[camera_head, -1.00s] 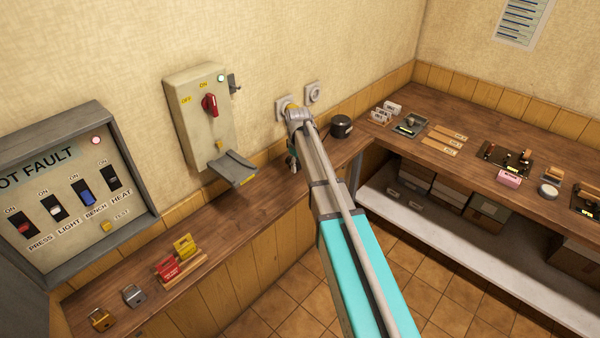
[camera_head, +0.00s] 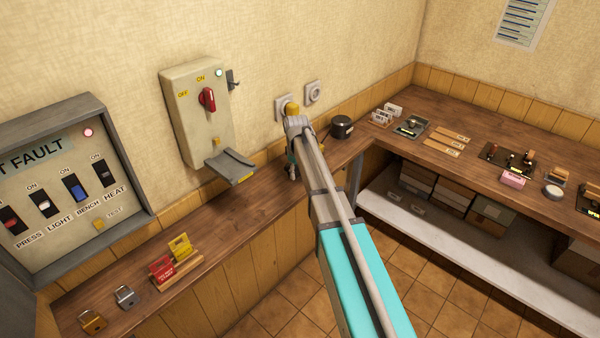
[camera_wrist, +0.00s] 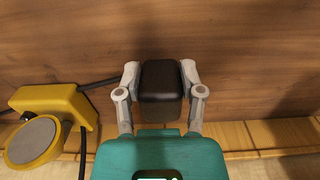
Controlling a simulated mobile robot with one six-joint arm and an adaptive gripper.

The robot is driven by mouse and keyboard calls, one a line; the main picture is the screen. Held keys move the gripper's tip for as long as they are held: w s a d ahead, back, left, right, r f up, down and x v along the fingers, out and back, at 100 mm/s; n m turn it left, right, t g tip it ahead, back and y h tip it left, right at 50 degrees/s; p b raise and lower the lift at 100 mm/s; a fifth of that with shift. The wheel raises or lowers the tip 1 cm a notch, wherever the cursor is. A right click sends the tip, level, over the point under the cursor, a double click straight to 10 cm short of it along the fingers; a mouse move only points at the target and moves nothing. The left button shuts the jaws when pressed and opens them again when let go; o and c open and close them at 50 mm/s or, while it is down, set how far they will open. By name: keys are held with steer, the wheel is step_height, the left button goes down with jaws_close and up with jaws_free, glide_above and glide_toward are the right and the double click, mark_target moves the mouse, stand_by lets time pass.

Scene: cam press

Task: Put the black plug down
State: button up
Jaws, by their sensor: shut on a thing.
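The black plug (camera_wrist: 160,82) is between the two grey fingers of my gripper (camera_wrist: 160,75) in the wrist view. The fingers are shut on its sides, and the brown wooden bench top (camera_wrist: 240,45) lies behind it. I cannot tell whether the plug touches the wood. A dark cable runs from beside the left finger towards a yellow piece. In the head view my gripper (camera_head: 292,168) is mostly hidden by my arm, low over the bench by the wall, and the plug cannot be made out.
The yellow piece (camera_wrist: 55,115) with a round grey face is close left in the wrist view. In the head view a yellow plug (camera_head: 292,108) is at the left wall socket; the right socket (camera_head: 313,92) is empty. A black round tin (camera_head: 342,126) stands right of my wrist.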

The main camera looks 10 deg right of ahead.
steer(key=shift+f+b, duration=0.55)
steer(key=shift+f, duration=0.1)
steer(key=o, duration=1.2)
steer(key=shift+r, duration=0.2)
step_height(320, 180, up, 13)
steer(key=p, duration=1.3)
